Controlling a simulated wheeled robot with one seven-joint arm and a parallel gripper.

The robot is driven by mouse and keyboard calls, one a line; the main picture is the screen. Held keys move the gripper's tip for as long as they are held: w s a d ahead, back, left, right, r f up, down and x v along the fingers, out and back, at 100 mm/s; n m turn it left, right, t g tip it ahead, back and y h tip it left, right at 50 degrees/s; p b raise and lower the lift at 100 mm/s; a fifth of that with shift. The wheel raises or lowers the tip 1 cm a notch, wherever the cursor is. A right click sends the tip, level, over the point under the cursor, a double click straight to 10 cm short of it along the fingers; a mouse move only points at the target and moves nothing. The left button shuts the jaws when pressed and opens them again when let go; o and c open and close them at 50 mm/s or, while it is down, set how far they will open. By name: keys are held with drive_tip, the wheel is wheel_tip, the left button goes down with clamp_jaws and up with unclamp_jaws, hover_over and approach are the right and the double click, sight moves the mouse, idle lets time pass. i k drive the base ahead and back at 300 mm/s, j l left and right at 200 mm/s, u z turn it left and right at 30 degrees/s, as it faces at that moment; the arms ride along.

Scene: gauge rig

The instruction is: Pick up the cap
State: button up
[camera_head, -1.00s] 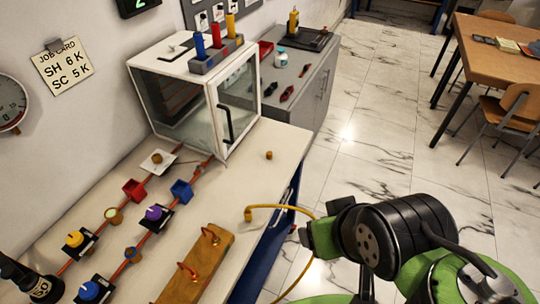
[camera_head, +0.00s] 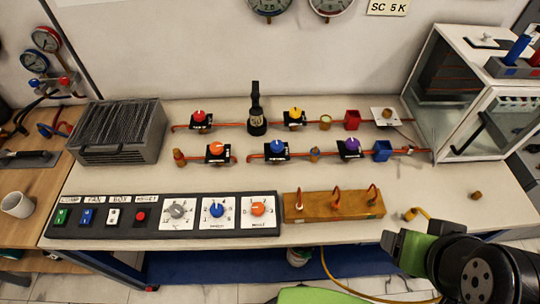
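A small brass-brown cylinder (camera_head: 475,196), which looks like a loose cap, stands alone on the right part of the white bench (camera_head: 435,185). My gripper (camera_head: 388,241) is at the lower right, over the bench's front edge. It is left of and nearer than the loose cylinder, clearly apart from it. Its fingers are small and dark, and their opening does not show.
A wooden block with copper hooks (camera_head: 330,206) and a yellow hose (camera_head: 412,213) lie close to my gripper. A glass-doored cabinet (camera_head: 470,100) stands at the back right. A switch panel (camera_head: 160,215) fills the front left. Bare bench surrounds the loose cylinder.

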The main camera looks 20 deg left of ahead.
sight(478, 195)
drive_tip(key=u, duration=0.65)
drive_tip(key=z, duration=1.7)
drive_tip(key=i+l+u, duration=0.15)
drive_tip(key=u, duration=0.35)
drive_tip(key=i+l+u, duration=0.1)
drive_tip(key=l+u, duration=0.65)
drive_tip(key=u, duration=0.2)
drive_tip(key=l+u, duration=0.75)
drive_tip(key=u, duration=0.2)
drive_tip(key=k+l+u, duration=0.1)
drive_tip(key=l+u, duration=0.2)
drive_tip(key=u, duration=0.15)
drive_tip(key=k+l+u, duration=0.15)
drive_tip(key=u, duration=0.35)
drive_tip(key=l, duration=0.15)
